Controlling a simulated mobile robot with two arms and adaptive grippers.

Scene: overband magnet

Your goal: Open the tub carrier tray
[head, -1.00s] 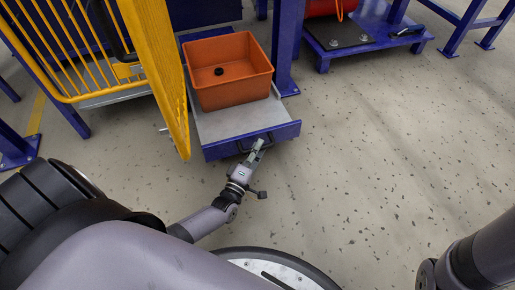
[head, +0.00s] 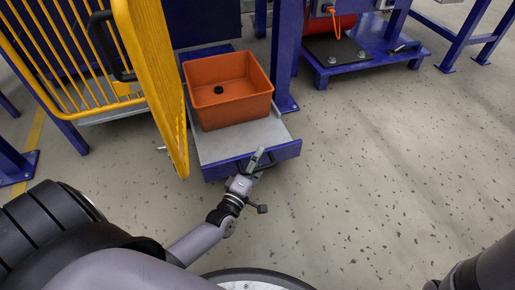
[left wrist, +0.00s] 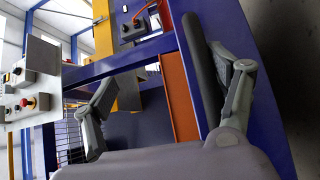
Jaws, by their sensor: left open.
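The tub carrier tray (head: 206,153) is a grey plate with a blue front, standing out from the blue frame. An orange tub (head: 233,112) with a small dark object inside sits on it. A dark handle is on the tray's front; its bar (left wrist: 200,70) shows in the left wrist view. My left gripper (head: 257,160) is at the handle, partly covering it. In the left wrist view, its fingers (left wrist: 168,95) are spread, with the bar appearing between them, nearer the right finger. I cannot tell whether they touch it. My right gripper is out of view.
A yellow mesh gate (head: 152,75) stands close to the tray's left side. A blue post (head: 287,60) stands behind the tray's right side. A blue platform (head: 365,66) with a red cylinder is at the back right. The floor to the right is clear.

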